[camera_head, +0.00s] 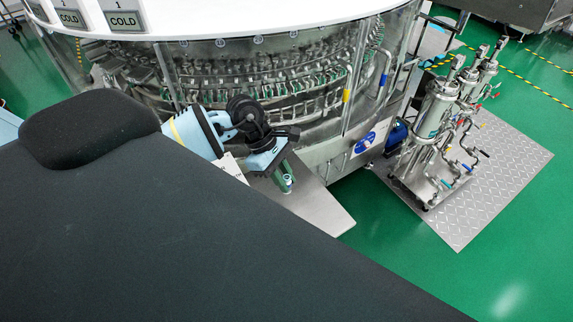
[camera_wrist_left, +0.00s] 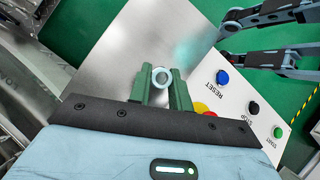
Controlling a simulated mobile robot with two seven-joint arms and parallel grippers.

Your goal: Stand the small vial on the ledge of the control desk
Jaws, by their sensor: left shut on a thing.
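The small vial (camera_head: 289,180) is held between the green fingers of my left gripper (camera_head: 283,175), over the bare metal ledge (camera_head: 318,210) of the control desk. In the left wrist view the vial shows end-on as a pale ring (camera_wrist_left: 161,77) between the finger tips (camera_wrist_left: 161,88), with the grey ledge (camera_wrist_left: 130,45) behind it. The gripper is shut on the vial. I cannot tell whether the vial's base touches the ledge.
The white control panel (camera_wrist_left: 237,95) beside the ledge carries a RESET button (camera_wrist_left: 223,76) and other coloured buttons. The rotary washer (camera_head: 270,75) stands close behind the gripper. Piped steel cylinders (camera_head: 435,110) stand to the right. The ledge around the vial is clear.

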